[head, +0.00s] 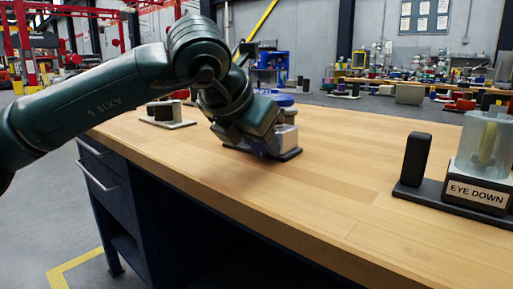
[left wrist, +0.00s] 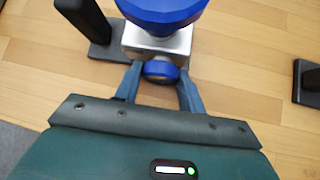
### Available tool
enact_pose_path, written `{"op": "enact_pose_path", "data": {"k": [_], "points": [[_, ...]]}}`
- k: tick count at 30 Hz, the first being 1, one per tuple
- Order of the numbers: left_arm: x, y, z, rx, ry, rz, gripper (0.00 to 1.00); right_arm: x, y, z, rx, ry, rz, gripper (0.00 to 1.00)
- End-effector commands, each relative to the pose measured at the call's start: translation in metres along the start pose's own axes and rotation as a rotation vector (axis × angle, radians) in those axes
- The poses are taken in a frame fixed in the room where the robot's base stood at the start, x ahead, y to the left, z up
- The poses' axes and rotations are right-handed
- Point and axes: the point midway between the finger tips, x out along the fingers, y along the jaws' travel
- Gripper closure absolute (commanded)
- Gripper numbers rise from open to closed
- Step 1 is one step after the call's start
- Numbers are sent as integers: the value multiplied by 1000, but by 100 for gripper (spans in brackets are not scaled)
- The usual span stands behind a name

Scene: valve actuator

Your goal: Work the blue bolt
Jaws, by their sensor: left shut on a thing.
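The blue bolt (left wrist: 160,72) is a round blue head on the near side of a silver block (left wrist: 155,45) in the left wrist view. A larger blue wheel (left wrist: 162,8) sits on that block. My left gripper (left wrist: 159,74) has one finger on each side of the bolt and is shut on it. In the head view, my left gripper (head: 265,146) is low over the workbench beside the silver block (head: 287,137). The blue wheel (head: 278,98) shows behind my wrist, which hides the bolt there. My right gripper is not in view.
The wooden workbench (head: 330,200) has clear room in the middle. A stand labelled EYE DOWN (head: 478,193) with a clear cylinder and a black post (head: 415,160) is at the right. Another small base (head: 165,122) with blocks is at the back left.

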Motion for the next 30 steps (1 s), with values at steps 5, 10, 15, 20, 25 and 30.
{"op": "enact_pose_path", "data": {"k": [5,10,15,20,25,30], "points": [[1,-2,0,63,-2,61,83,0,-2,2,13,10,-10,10],[0,-2,0,95,-3,96,83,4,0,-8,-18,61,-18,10],[0,-2,0,108,-2,108,83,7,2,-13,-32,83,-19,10],[0,-2,1,109,-2,109,83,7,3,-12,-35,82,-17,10],[0,-2,1,108,-2,108,83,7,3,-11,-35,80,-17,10],[0,-2,0,108,-2,108,46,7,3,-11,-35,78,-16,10]]}}
